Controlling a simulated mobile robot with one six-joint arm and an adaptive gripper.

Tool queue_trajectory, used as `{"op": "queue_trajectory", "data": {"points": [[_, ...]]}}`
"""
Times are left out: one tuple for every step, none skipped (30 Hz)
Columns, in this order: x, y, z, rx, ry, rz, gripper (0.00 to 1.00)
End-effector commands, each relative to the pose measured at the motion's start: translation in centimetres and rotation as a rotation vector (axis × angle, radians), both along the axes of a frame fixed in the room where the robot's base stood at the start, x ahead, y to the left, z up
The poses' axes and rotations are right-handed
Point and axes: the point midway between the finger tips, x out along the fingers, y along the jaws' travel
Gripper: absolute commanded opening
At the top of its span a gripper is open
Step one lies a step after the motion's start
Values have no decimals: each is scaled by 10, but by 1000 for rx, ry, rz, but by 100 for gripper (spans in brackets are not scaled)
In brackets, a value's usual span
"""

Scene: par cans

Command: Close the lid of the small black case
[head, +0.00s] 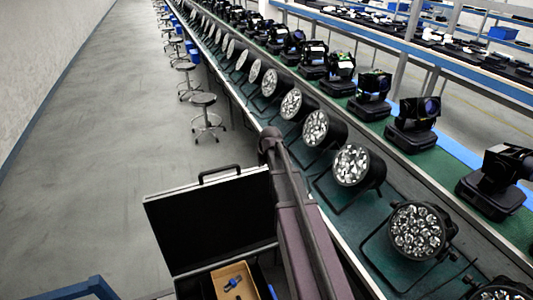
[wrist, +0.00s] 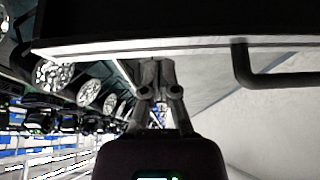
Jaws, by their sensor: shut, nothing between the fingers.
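The small black case stands open at the lower middle of the head view. Its black lid (head: 208,222), with a silver rim and a dark handle (head: 220,172) on its top edge, is raised. In the wrist view the lid's silver rim (wrist: 130,46) crosses the top, with the handle (wrist: 243,68) at right. My gripper (wrist: 157,66) is shut and empty, its fingertips close to this rim; I cannot tell whether they touch. In the head view my arm reaches past the lid's right side, and the gripper is not clearly visible.
A cardboard tray (head: 248,291) with small blue items lies inside the case. A green bench with rows of par cans (head: 351,165) and moving heads runs along the right. Stools (head: 204,112) stand on the grey floor, which is open at left.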

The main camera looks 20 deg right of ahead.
Motion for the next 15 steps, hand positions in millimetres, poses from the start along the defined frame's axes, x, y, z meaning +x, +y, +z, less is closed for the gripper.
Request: {"op": "queue_trajectory", "data": {"points": [[11, -9, 16, -3, -15, -3, 0], [15, -13, 20, -4, -23, -3, 0], [20, -18, 25, -6, -33, -4, 0], [23, -22, 28, -7, -40, -6, 0], [26, -26, 31, -9, -48, -6, 0], [30, -30, 34, -11, -56, -7, 0], [32, -33, 36, -12, -61, -7, 0], [34, -35, 37, -13, -65, -7, 0], [36, -37, 39, -14, -71, -8, 0], [37, -39, 40, -15, -74, -8, 0], [38, -39, 40, -16, -76, -9, 0], [39, -40, 40, -17, -78, -8, 0], [39, -41, 40, -17, -79, -8, 0], [39, -41, 40, -17, -80, -8, 0], [39, -41, 40, -17, -80, -8, 0]]}}
